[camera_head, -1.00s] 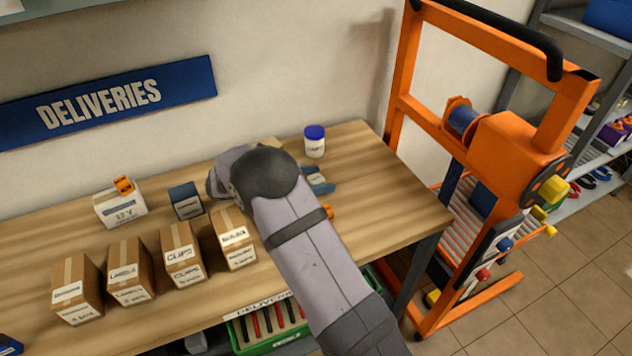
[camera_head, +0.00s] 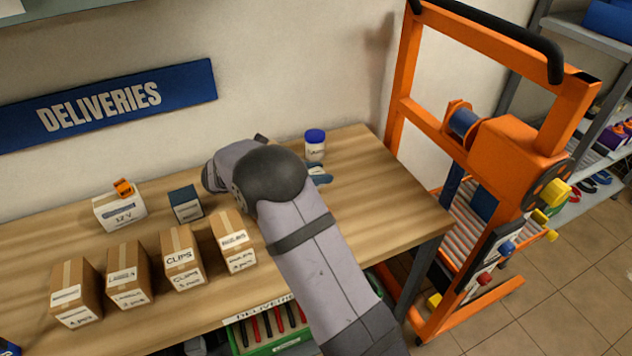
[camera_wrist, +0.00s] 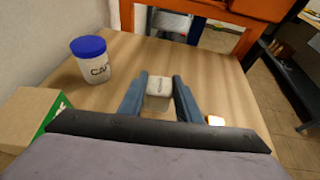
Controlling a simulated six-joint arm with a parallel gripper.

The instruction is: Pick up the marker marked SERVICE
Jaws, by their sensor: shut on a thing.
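My gripper (camera_wrist: 159,86) shows in the wrist view with its blue fingers closed on both sides of a small pale block (camera_wrist: 158,93). The block has a faint dark mark on it that is too small to read, so I cannot tell if it says SERVICE. In the head view my arm hides the block, and only a bit of the blue fingers (camera_head: 319,175) shows past the wrist. A small white and orange piece (camera_wrist: 215,120) lies beside the right finger in the wrist view.
A blue-lidded white jar (camera_head: 315,145) stands at the table's back. A white box (camera_head: 118,211) bearing an orange marker (camera_head: 123,187), a dark blue box (camera_head: 186,204) and several cartons (camera_head: 183,257) stand left. An orange lift frame (camera_head: 402,70) stands right.

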